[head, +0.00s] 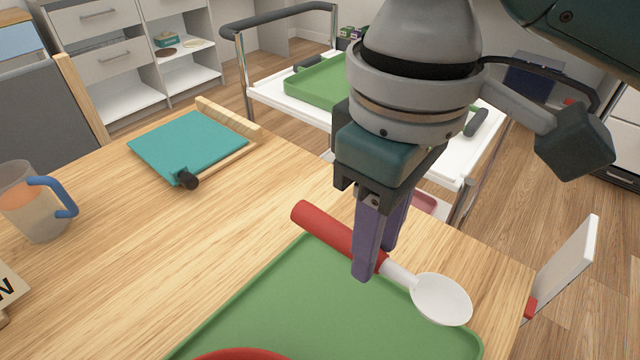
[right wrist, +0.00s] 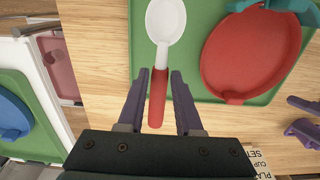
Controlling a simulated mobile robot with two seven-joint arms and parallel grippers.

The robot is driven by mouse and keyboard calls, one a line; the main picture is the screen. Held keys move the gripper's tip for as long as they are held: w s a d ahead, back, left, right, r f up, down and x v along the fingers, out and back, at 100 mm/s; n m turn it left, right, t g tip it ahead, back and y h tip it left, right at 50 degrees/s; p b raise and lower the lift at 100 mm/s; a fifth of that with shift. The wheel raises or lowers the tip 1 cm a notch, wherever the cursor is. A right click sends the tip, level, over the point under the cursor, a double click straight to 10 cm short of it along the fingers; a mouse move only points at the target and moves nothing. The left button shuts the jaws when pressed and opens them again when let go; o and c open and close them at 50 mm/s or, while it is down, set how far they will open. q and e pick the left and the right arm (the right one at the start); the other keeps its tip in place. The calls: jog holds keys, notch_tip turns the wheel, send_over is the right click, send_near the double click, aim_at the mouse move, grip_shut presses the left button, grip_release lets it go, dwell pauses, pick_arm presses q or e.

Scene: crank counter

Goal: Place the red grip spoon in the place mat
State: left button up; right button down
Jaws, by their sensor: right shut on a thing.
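The red grip spoon has a red handle (head: 335,232) and a white bowl (head: 440,298). It lies across the far edge of the green place mat (head: 300,300) in the head view; I cannot tell whether it touches the mat. My right gripper (head: 375,262) points down and is shut on the spoon's handle. In the right wrist view the spoon (right wrist: 160,80) runs between the two purple fingers, its white bowl over the green mat (right wrist: 205,85). My left gripper (right wrist: 296,115) shows only in that view, at the right edge, with its fingers apart.
A red plate (right wrist: 250,55) lies on the mat. A cup with a blue handle (head: 35,205) and a teal panel (head: 190,145) stand on the wooden table (head: 140,250). A white cart (head: 270,92) with a green tray (head: 325,80) is beyond the table. Bare wood lies left of the mat.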

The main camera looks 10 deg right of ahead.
pick_arm(q)
notch_tip(320, 180, down, 3)
jog(key=shift+r+b, duration=0.2)
jog(key=shift+b, duration=0.8)
pick_arm(e)
notch_tip(320, 180, down, 8)
jog(key=shift+r, duration=0.1)
pick_arm(q)
jog(key=shift+f+b, duration=0.7)
pick_arm(e)
notch_tip(320, 180, down, 4)
jog(key=shift+r, duration=0.1)
pick_arm(q)
jog(key=shift+w+d, duration=0.1)
jog(key=shift+d, duration=0.05)
pick_arm(e)
jog(key=shift+w+d, duration=0.1)
jog(key=shift+f, duration=0.25)
jog(key=c, duration=0.6)
grip_release()
